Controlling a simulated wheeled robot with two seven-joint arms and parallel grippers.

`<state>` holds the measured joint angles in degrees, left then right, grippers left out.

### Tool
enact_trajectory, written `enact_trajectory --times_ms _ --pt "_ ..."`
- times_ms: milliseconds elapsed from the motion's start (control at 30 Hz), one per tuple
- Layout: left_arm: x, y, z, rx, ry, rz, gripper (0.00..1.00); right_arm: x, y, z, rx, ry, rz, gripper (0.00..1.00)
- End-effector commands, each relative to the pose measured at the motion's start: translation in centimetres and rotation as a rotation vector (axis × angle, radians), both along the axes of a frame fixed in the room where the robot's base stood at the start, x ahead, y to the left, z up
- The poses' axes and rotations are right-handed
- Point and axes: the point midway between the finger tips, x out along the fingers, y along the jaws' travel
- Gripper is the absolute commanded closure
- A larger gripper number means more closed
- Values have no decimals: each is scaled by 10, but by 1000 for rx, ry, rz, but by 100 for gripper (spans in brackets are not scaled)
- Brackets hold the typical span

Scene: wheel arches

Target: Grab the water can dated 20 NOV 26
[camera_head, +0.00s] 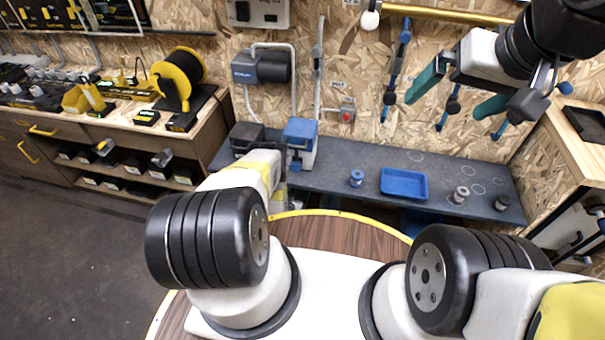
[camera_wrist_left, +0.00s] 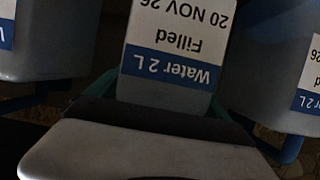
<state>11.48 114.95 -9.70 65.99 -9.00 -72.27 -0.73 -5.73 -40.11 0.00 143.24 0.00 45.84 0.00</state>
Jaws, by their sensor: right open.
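The water can dated 20 NOV 26 (camera_wrist_left: 172,50) is in the middle of the left wrist view, its white and blue label upside down. My left gripper (camera_wrist_left: 165,92) has a green finger showing at each side of this can. I cannot tell whether the fingers press on it. Its tips are hidden, and it does not show in the head view. My right gripper (camera_head: 458,92) is open and empty, raised in front of the chipboard wall.
Other water cans stand at the left (camera_wrist_left: 45,40) and right (camera_wrist_left: 275,75) in the left wrist view. In the head view, a dark bench (camera_head: 430,168) holds a blue tray (camera_head: 404,183) and small cylinders. A round wooden table (camera_head: 340,236) is close in front.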

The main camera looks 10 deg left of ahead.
Motion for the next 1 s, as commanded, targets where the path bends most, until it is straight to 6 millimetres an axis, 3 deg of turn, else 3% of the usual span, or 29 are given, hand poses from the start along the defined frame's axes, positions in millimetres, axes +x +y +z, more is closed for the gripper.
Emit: enact_trajectory --times_ms 67,400,767,1000 --pt "0 0 0 0 0 0 28 0 0 0 0 0 0 0" --pt "0 0 0 0 0 0 94 0 0 0 0 0 0 0" --pt "2 0 5 0 -6 0 96 0 0 0 0 0 0 0" --pt "2 0 20 0 -6 0 96 0 0 0 0 0 0 0"
